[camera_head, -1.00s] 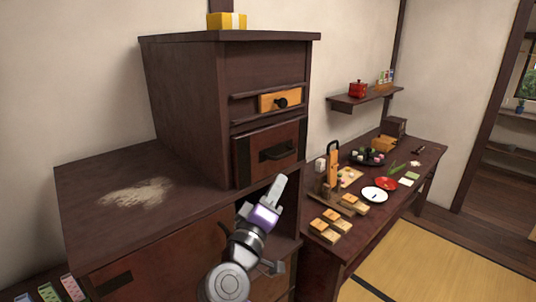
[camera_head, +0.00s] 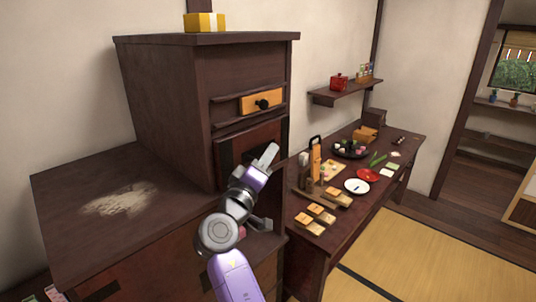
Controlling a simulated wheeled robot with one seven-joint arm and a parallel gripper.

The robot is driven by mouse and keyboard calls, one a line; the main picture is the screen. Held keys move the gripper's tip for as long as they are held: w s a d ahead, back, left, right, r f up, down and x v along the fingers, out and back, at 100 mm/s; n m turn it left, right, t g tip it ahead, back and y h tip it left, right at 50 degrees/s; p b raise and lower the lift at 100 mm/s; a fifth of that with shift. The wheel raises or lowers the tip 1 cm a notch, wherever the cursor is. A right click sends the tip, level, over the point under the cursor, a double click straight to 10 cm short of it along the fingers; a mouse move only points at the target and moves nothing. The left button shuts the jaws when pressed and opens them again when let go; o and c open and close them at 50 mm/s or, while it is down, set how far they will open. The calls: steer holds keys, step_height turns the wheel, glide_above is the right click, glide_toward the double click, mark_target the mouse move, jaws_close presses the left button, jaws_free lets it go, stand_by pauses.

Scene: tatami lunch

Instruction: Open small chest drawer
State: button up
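The dark wooden chest (camera_head: 165,110) stands at the left on a wider lower cabinet (camera_head: 60,185). My gripper (camera_head: 268,158) is raised in front of that lower panel, below the small drawer and apart from the knob. I cannot tell from this angle whether its fingers are open or shut, and no held object shows.
A long low table (camera_head: 325,232) at the right holds wooden blocks, a white plate (camera_head: 356,186), a red plate (camera_head: 368,175) and a dark tray. A yellow box (camera_head: 204,22) sits on the chest. A wall shelf (camera_head: 345,94) holds a red pot (camera_head: 338,83). Tatami floor (camera_head: 420,255) is clear at lower right.

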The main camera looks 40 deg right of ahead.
jaws_close()
stand_by(1.4)
